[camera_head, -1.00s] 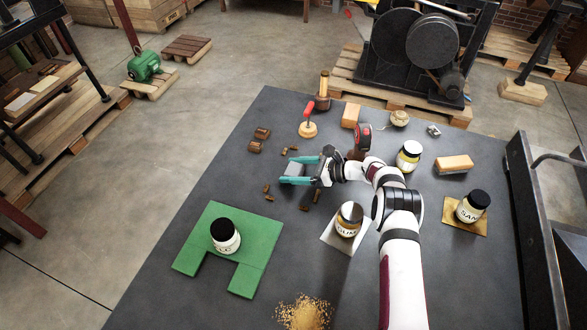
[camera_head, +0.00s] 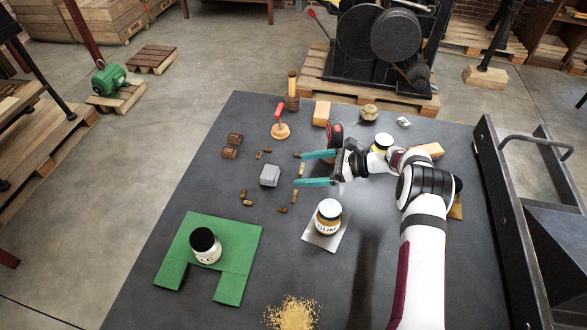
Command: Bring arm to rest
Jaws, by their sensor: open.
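My gripper (camera_head: 318,168) is open and empty, with its two teal fingers pointing left above the middle of the dark table (camera_head: 180,290). A grey block (camera_head: 270,175) lies on the table, a little left of the fingertips and apart from them. My white arm reaches in from the lower right and hides part of the table and some items behind it.
A jar on a green mat (camera_head: 245,240) stands at left, and a labelled jar (camera_head: 328,217) on a white sheet is near the middle. Small brown pieces (camera_head: 283,209) lie around the grey block. A sand-coloured pile (camera_head: 292,313) is in front.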

